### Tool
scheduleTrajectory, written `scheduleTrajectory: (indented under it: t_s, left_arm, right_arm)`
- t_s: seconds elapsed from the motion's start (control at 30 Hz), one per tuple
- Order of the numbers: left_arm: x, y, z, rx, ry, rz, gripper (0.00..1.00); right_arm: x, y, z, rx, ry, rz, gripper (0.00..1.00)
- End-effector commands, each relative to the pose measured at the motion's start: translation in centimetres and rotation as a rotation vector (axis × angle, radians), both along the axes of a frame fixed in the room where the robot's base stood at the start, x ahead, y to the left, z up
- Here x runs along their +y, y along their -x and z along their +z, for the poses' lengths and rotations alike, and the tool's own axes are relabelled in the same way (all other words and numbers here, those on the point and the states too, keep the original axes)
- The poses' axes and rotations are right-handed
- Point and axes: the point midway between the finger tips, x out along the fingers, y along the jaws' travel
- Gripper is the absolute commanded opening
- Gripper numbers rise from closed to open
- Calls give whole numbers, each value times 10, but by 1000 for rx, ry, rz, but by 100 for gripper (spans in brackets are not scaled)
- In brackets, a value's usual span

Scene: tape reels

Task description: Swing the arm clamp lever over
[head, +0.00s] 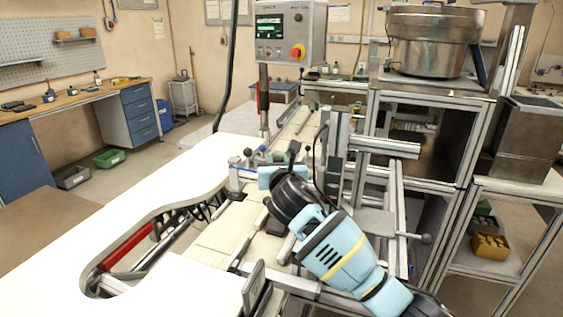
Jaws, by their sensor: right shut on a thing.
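My right arm comes in from the lower right, light blue with a black wrist. My right gripper (272,174) is at the middle of the machine, shut on what appears to be the arm clamp lever. Its fingertips and the gripped part are mostly hidden behind the gripper body and wrist. The lever's angle cannot be made out. My left gripper is not in view.
A vertical metal post (335,150) stands close right of the gripper. A ball-ended handle (425,238) sticks out further right. A white curved tabletop (180,180) lies clear at left.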

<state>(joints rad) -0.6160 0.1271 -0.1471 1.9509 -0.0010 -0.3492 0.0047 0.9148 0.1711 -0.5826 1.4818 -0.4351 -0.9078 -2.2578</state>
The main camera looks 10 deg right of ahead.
Motion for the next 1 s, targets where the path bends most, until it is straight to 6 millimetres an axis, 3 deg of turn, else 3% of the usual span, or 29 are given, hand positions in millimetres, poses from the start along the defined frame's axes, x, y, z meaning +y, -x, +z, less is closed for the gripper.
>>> scheduleTrajectory:
  t_s: [0.47, 1.0]
  left_arm:
    - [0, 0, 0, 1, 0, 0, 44]
    - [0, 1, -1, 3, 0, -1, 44]
  right_arm:
    - [20, -14, -13, 190, 281, -2, 0]
    - [28, -18, -24, 194, 279, 4, 0]
